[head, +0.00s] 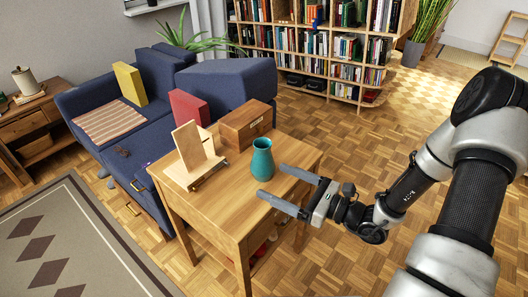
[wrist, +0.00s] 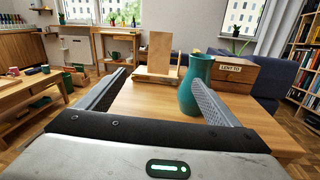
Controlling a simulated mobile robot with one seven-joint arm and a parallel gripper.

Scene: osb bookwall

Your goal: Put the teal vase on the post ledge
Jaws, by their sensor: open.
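The teal vase (head: 262,160) stands upright on the wooden side table (head: 227,199), near its right side. In the wrist view the vase (wrist: 194,88) is right of centre, its lower right partly covered by the right finger. My gripper (head: 272,181) is open and empty, reaching over the table edge from the right. The vase is just beyond the fingertips, lined up with the right finger (wrist: 210,104) rather than midway between both. A pale wooden stand (head: 193,155), with an upright board on a low base, is left of the vase; I cannot tell whether it is the post ledge.
A brown lettered box (head: 246,123) stands behind the vase; it also shows in the wrist view (wrist: 234,74). A blue sofa (head: 147,125) adjoins the table's far left side. A bookcase (head: 320,45) stands behind. The table's front is clear.

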